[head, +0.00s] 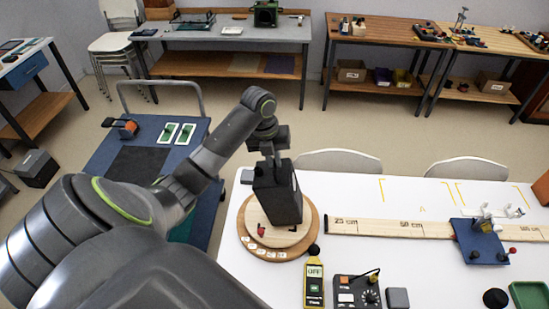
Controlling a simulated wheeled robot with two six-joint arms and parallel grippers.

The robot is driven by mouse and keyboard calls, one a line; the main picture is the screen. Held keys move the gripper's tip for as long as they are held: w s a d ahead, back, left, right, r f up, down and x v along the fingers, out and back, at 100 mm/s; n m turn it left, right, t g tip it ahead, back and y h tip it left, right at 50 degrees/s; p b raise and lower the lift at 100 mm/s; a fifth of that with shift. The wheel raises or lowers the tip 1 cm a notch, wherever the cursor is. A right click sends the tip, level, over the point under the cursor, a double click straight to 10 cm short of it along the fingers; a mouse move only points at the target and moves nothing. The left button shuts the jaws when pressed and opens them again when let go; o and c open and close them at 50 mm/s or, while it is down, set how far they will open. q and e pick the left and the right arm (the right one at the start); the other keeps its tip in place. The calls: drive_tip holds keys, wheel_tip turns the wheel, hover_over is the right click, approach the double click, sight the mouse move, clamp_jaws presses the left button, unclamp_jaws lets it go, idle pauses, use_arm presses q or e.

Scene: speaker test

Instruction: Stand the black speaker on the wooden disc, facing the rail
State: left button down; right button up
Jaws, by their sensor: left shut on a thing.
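The black speaker (279,196) is a dark box over the wooden disc (311,226) on the white table. It looks slightly tilted, and I cannot tell whether its bottom touches the disc. My left gripper (272,165) is shut on the top of the speaker from above. Which side is the speaker's front is not clear from here. The disc has a paler raised top, a red mark and small white labels near its front edge. The rail (390,227) is a long pale wooden strip with centimetre marks, lying to the right of the disc. My right gripper is not in view.
On the rail's right part sits a blue plate (480,243) with small white fittings. A yellow meter (314,284) and a dark control box (357,291) stand in front of the disc. Two chairs (338,161) stand behind the table. The tabletop between rail and control box is mostly clear.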

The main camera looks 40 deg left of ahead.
use_arm(q)
drive_tip(key=shift+s+f, duration=0.25)
drive_tip(key=shift+f, duration=0.15)
drive_tip(key=c, duration=1.7)
unclamp_jaws()
drive_tip(key=shift+o, duration=1.3)
drive_tip(key=shift+w+a, duration=0.15)
drive_tip(key=shift+w, duration=0.05)
drive_tip(key=shift+f, duration=0.1)
